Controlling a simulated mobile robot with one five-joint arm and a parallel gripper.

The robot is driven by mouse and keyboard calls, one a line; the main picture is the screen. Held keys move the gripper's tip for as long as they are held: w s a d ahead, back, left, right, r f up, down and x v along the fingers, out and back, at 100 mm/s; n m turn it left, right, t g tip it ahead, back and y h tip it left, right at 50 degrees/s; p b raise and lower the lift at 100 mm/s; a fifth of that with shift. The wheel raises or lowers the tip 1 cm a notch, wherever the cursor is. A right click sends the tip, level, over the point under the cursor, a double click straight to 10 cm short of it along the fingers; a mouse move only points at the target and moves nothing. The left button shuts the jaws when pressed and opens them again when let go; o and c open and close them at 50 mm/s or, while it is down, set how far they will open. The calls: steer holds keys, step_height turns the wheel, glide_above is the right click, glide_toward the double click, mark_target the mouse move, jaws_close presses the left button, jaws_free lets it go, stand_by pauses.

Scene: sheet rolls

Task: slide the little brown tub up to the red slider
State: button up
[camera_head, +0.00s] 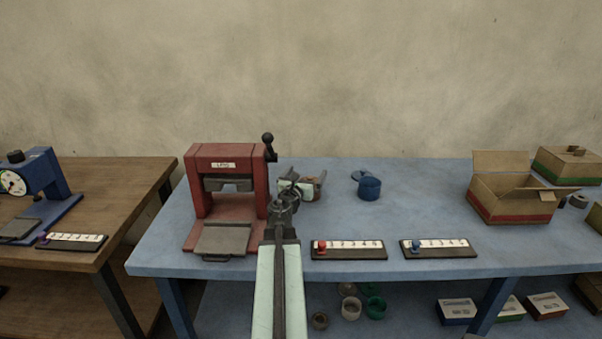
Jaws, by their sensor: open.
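The red slider (321,245) is a small red knob at the left end of a dark numbered strip (350,254) near the front edge of the blue table. My gripper (304,186) is over the blue table, behind that strip and just right of the red press. It is open. A small brown shape, apparently the brown tub (309,182), shows at the jaws. My arm and gripper hide part of it, and I cannot tell whether the jaws touch it.
A red press (229,165) stands left of my arm. A blue tub (369,188) stands to the right, with a blue lid behind it. A second strip with a blue slider (416,244) lies right of the first. An open cardboard box (510,203) stands farther right.

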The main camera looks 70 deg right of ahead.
mark_target(305, 203)
step_height(305, 203, down, 9)
steer(key=b, duration=0.9)
steer(key=shift+f, duration=0.15)
steer(key=shift+w+d+r+p, duration=0.15)
steer(key=shift+d+r+p, duration=0.65)
steer(key=shift+d, duration=0.3)
steer(key=d, duration=0.5)
steer(key=shift+w+d+f, duration=0.1)
steer(key=shift+w+d, duration=0.05)
steer(key=shift+w, duration=0.05)
steer(key=c, duration=1.2)
steer(key=o, duration=1.2)
